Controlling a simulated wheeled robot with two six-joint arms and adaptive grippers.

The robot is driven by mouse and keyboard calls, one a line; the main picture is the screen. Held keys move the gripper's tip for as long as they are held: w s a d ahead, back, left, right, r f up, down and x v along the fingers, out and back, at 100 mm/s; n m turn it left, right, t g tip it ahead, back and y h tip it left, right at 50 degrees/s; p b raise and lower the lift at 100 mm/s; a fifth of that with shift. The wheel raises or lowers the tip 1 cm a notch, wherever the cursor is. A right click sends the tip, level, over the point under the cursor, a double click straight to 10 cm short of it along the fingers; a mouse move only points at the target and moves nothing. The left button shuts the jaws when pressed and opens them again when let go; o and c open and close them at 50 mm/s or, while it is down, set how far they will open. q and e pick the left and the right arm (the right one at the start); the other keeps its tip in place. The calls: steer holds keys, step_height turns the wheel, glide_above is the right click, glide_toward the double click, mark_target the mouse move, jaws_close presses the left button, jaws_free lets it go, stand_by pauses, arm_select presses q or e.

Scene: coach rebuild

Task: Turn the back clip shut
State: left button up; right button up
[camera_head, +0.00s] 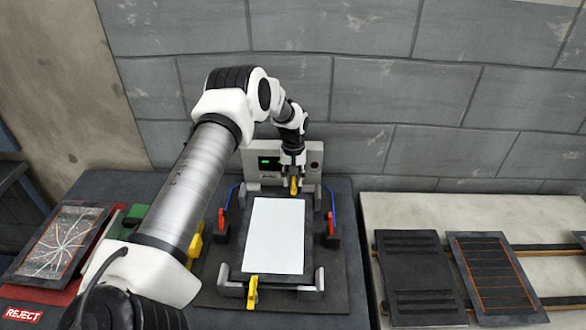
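The yellow back clip (294,187) stands upright at the back edge of a dark frame that holds a white panel (274,236). My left gripper (293,172) is right above the back clip, pointing down, with its fingertips at or very near the clip's top. The fingers are too small and partly covered to tell whether they grip it. A yellow front clip (252,290) sits at the frame's front edge. Red clips stand at the left (222,224) and right (331,224) sides. My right gripper is not in view.
A grey box with a green display (268,162) stands behind the frame, close to my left gripper. A cracked panel (62,243) lies at the left by a red REJECT label (24,313). Dark slatted panels (417,272) lie on the right table.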

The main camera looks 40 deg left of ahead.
mark_target(293, 179)
arm_select(q)
step_height(293, 179, up, 8)
stand_by(0.4)
stand_by(0.4)
